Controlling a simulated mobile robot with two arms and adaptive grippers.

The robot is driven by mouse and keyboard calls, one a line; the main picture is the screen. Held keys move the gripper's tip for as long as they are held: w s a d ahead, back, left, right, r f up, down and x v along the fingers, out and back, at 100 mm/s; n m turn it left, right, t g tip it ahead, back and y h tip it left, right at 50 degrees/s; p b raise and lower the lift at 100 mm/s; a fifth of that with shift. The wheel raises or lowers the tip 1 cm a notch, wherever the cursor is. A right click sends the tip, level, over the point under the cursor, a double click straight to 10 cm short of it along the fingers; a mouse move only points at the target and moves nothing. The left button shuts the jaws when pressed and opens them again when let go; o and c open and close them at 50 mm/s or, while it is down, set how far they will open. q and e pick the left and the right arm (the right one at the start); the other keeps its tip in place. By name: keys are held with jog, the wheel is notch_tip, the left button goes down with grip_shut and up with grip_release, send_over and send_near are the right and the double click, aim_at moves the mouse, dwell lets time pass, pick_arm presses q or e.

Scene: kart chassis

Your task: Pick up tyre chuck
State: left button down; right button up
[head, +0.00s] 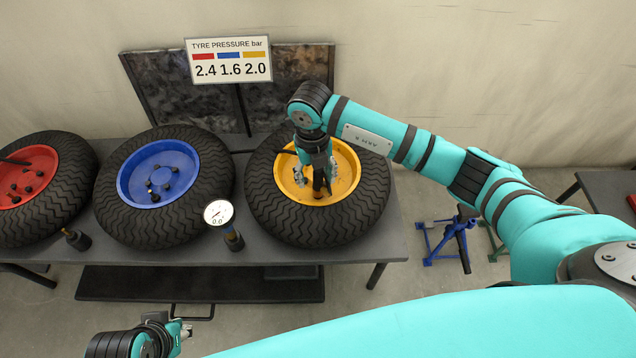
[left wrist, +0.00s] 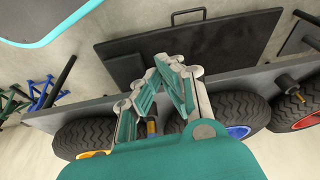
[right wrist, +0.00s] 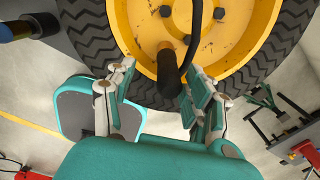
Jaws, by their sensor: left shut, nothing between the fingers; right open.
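A black cylinder with a hose (right wrist: 170,72), which looks like the tyre chuck, stands at the yellow wheel (right wrist: 255,50) in the right wrist view. In the head view its dark body with an orange-brown end (head: 318,186) shows below my right gripper (head: 316,176), over the yellow wheel's rim. My right gripper (right wrist: 158,92) is open, its fingers on either side of the cylinder's lower end; I cannot tell whether they touch it. My left gripper (left wrist: 170,62) is shut and empty, low in front of the table; it also shows in the head view (head: 183,330).
The table (head: 180,252) also holds a blue wheel (head: 125,188) and a red wheel (head: 62,180). A dial gauge (head: 218,213) stands at the front edge, with a black-handled piece (head: 76,240) left of it. A pressure sign (head: 228,60) is behind. Blue stand (head: 440,242) on the floor.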

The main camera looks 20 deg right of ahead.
aim_at(318, 185)
jog(key=f, duration=0.1)
jog(key=f+b, duration=0.1)
jog(key=f, duration=0.1)
jog(key=d+f, duration=0.1)
jog(key=f, duration=0.1)
jog(key=shift+w+f, duration=0.15)
grip_shut()
